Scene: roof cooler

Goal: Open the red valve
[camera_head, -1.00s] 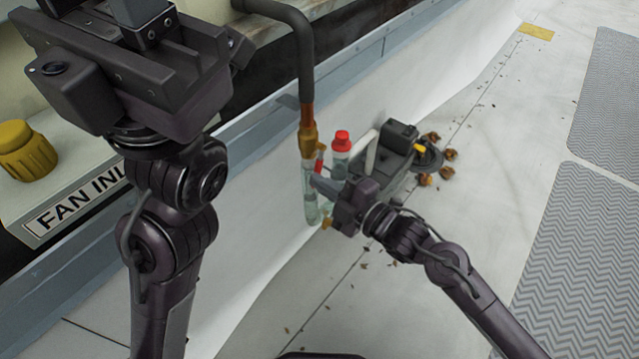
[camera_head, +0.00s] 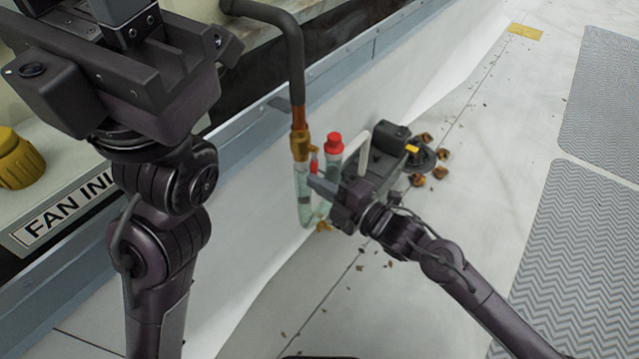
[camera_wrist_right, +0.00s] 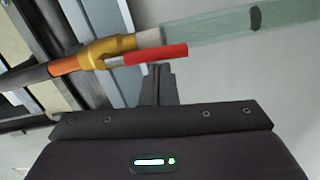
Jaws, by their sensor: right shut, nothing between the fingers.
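The red valve handle (camera_head: 314,163) is a small lever on a brass valve body (camera_head: 301,145), at the foot of a copper pipe. In the right wrist view the red handle (camera_wrist_right: 155,54) lies roughly along the pipe, beside the brass body (camera_wrist_right: 105,50). My right gripper (camera_head: 312,183) is shut and empty, with its tips close below the handle. In the right wrist view its fingertips (camera_wrist_right: 160,72) stand just under the red handle; I cannot tell whether they touch. My left gripper (camera_head: 125,15) is raised at upper left, its fingertips cut off or unclear.
A clear U-shaped trap (camera_head: 303,205) with a red cap (camera_head: 334,143) hangs below the valve, near a white wall. Brown leaves (camera_head: 440,172) lie on the roof floor. A yellow knob (camera_head: 16,160) and a FAN INLET label (camera_head: 65,208) are at left. Open floor lies at right.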

